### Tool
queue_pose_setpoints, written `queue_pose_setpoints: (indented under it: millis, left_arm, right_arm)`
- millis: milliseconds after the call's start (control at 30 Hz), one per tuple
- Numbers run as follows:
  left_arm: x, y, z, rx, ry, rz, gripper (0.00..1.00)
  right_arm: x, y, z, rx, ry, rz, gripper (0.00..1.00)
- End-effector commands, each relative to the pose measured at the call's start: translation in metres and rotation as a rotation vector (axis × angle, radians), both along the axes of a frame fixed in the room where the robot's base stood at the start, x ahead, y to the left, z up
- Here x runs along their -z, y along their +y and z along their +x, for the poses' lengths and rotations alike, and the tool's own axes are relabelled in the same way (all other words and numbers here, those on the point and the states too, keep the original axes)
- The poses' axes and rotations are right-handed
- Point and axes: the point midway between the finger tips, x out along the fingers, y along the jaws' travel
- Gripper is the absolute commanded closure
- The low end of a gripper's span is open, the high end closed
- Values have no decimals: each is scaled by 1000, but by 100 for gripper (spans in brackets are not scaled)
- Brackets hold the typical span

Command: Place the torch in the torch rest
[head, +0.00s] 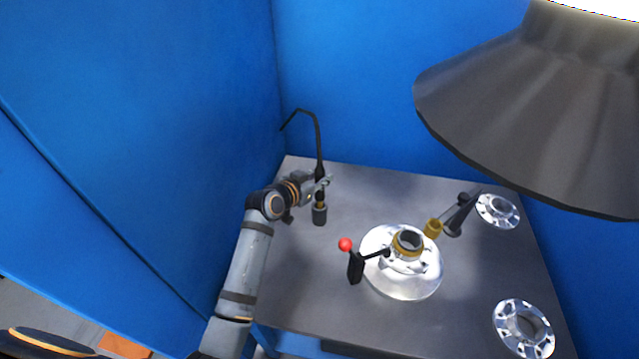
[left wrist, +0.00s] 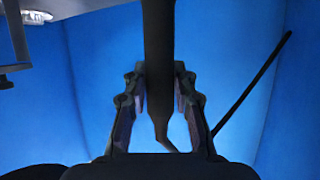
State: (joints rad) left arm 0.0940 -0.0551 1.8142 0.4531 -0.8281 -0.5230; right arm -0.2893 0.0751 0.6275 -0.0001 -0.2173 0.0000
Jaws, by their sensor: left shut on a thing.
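The torch (head: 319,150) is a dark tool with a thin neck that rises and hooks over to the left. My left gripper (head: 322,181) is shut on its body and holds it upright over the table's back left part. In the left wrist view the torch (left wrist: 158,60) runs between both fingers (left wrist: 160,95), its thin neck bending away to the right. A dark cylinder with a brass-coloured band (head: 320,214) shows directly below the gripper. I cannot tell whether it is the torch's lower end or the torch rest. My right gripper is out of view.
The grey table (head: 300,290) holds a flanged shell (head: 405,280) with a brass ring. Beside it are a black clamp with a red ball (head: 345,244) and a dark cone-shaped fixture (head: 456,219). Two flanges (head: 498,211) lie on the right. Blue walls enclose the table; a dark hood (head: 530,110) hangs above.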

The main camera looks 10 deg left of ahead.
Motion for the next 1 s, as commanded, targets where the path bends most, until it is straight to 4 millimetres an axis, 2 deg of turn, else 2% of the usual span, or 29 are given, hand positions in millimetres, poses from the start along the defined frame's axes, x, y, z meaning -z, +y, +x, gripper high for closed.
queue_pose_setpoints:
  millis: [33,133,300,500,533,667,1000]
  left_arm:
    - [9,0,0,1,4,-1,100]
    - [19,0,0,0,0,-1,100]
    - [20,0,0,0,-3,-1,100]
    - [25,0,0,0,-2,-1,100]
    - [24,0,0,0,0,0,70]
    - [24,0,0,0,0,0,52]
    - [19,0,0,0,0,0,51]
  right_arm:
    - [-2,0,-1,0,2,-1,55]
    - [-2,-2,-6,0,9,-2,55]
    - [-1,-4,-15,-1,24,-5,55]
    - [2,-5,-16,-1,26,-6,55]
    - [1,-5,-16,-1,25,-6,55]
    - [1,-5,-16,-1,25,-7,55]
    - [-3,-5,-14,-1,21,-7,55]
